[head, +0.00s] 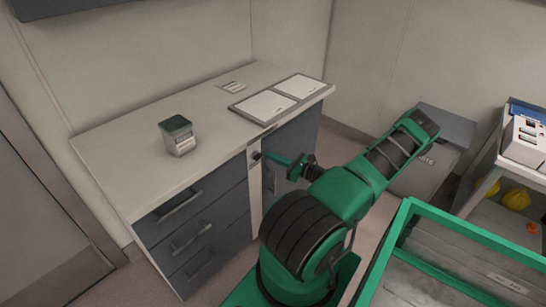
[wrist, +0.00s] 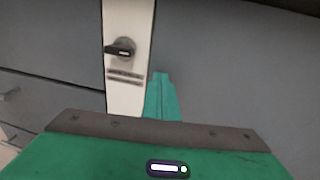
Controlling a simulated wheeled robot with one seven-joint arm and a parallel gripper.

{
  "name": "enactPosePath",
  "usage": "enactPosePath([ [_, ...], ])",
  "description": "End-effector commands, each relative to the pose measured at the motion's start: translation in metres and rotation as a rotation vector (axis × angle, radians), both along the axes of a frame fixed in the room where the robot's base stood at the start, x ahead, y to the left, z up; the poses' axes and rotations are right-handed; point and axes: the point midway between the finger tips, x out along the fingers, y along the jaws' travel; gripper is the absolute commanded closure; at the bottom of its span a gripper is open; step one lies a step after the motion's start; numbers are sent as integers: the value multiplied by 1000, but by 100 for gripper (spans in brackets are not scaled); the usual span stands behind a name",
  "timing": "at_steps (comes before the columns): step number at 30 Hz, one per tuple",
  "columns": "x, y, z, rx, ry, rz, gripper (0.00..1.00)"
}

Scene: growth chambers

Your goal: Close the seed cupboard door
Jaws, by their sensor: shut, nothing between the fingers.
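The seed cupboard door (head: 302,135) is the dark grey panel at the right end of the counter unit. It also fills the right of the wrist view (wrist: 225,75). It looks about flush with the front, but my arm hides part of it and I cannot tell if a gap is left. A pale strip (wrist: 128,20) left of the door carries a dark turn knob (wrist: 122,48). My gripper (head: 268,156) is shut and empty, in front of the door's left edge near the knob. Its green fingers (wrist: 160,78) point at the front; contact is unclear.
Grey drawers (head: 190,235) with bar handles are left of the strip. A small dark-lidded container (head: 178,135) and flat framed panels (head: 265,105) lie on the counter. A grey bin (head: 430,160), a shelf (head: 480,195) and a green-rimmed cart (head: 405,225) stand right.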

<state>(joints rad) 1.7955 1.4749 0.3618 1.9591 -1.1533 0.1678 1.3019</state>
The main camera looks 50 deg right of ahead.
Motion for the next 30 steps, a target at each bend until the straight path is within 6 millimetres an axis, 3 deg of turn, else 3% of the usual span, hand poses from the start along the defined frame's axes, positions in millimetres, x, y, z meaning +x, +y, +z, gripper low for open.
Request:
enactPosePath([
  [6,-51,2,4,0,-2,-7,100],
  [15,-102,10,7,0,-5,3,100],
  [21,-117,11,7,1,-6,4,100],
  [30,-119,11,7,-4,-1,8,100],
])
